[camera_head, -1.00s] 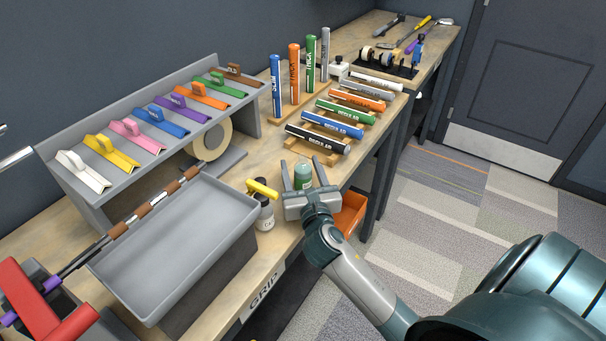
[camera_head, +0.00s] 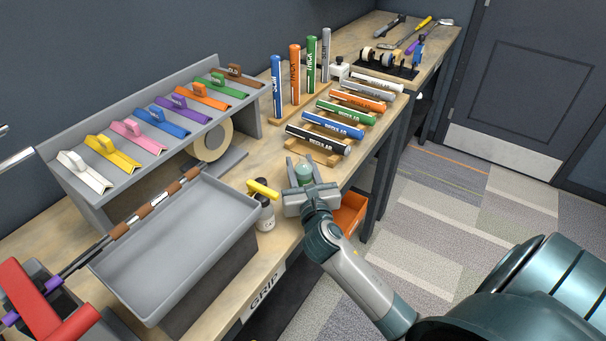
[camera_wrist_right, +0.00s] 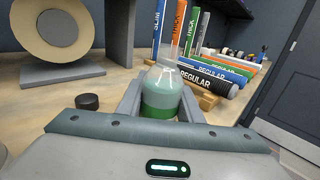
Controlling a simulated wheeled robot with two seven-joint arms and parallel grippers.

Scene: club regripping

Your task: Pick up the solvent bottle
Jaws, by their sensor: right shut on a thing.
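The solvent bottle (camera_head: 304,173) is a translucent green squeeze bottle with a thin clear nozzle, upright at the front of the bench. In the right wrist view the bottle (camera_wrist_right: 162,92) stands between the two grey fingers, with green liquid in its lower part. My right gripper (camera_head: 303,174) is shut on the bottle, one finger on each side. The bottle's base is hidden by the gripper body, so I cannot tell whether it touches the bench. My left gripper is not in view.
A white bottle with a dark cap (camera_head: 265,215) and a yellow-handled tool (camera_head: 262,189) are close left of the gripper. A grey tray (camera_head: 170,250) is further left. Racked grips (camera_head: 325,138) lie behind. An orange bin (camera_head: 349,214) is below the bench's right edge.

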